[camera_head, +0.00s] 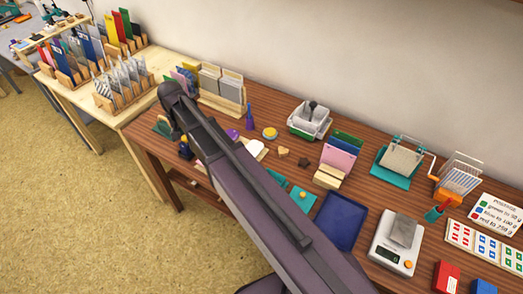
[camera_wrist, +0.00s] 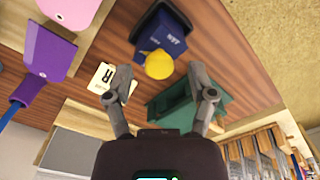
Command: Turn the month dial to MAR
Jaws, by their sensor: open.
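A dark blue stamp block (camera_wrist: 163,40) with a round yellow knob (camera_wrist: 159,65) shows in the wrist view. White lettering on the block is upside down from here and seems to read JAN. A cream card (camera_wrist: 101,78) with a black R lies left of it, partly hidden by my left finger. My gripper (camera_wrist: 160,69) is open, with its fingers on either side of the knob in the picture. I see no contact, and the gap in depth is unclear. In the head view the stamp (camera_head: 185,151) stands near the table's left end.
A green box (camera_wrist: 185,108) is close by the right finger. A purple scraper-like piece (camera_wrist: 46,52) lies left, with a pink piece (camera_wrist: 68,10) beyond. In the head view, a blue tray (camera_head: 340,220) and a scale (camera_head: 396,243) stand farther right on the wooden table.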

